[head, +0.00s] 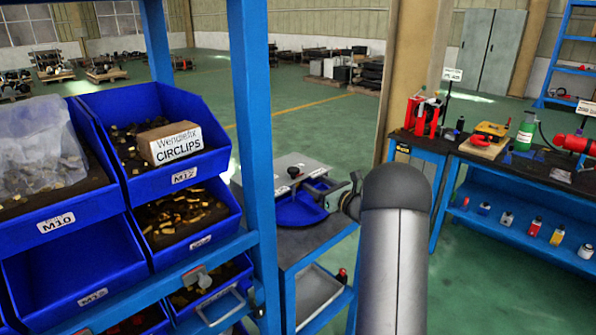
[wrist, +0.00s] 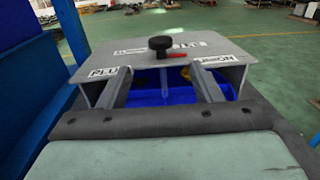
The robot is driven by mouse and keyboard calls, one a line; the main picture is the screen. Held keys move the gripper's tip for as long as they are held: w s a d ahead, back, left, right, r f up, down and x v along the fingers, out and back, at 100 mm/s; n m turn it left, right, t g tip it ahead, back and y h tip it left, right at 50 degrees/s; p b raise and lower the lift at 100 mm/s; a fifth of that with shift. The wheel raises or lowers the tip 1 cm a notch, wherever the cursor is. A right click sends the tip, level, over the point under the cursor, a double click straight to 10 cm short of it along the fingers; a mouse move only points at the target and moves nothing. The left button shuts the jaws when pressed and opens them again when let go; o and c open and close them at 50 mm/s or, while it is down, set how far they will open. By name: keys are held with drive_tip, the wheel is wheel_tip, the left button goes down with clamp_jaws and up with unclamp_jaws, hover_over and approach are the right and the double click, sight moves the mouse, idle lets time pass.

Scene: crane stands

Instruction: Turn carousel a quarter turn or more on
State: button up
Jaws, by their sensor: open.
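The carousel (head: 297,211) is a blue round tray with compartments, partly under a grey cover plate (head: 318,166), on a bench behind the blue rack post. In the wrist view the blue carousel (wrist: 150,92) shows below the cover's front edge, with dividers and a yellowish item at right. A black knob (wrist: 160,44) with a red pointer (wrist: 177,55) stands on the cover. My gripper (wrist: 160,72) is open, its two fingers spread before the cover's front edge, with nothing held between them. Whether a finger touches the carousel I cannot tell. In the head view my gripper (head: 352,194) is at the carousel's right side, partly hidden by my arm.
A blue rack with blue bins (head: 162,150) of small parts stands at left, its post (head: 257,130) close to the carousel's bench. A blue workbench (head: 420,148) with red and yellow tools stands at right.

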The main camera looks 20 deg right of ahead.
sight(297, 173)
drive_tip(key=p+x, duration=0.2)
drive_tip(key=x, duration=0.9)
clamp_jaws()
drive_tip(key=shift+f, duration=0.1)
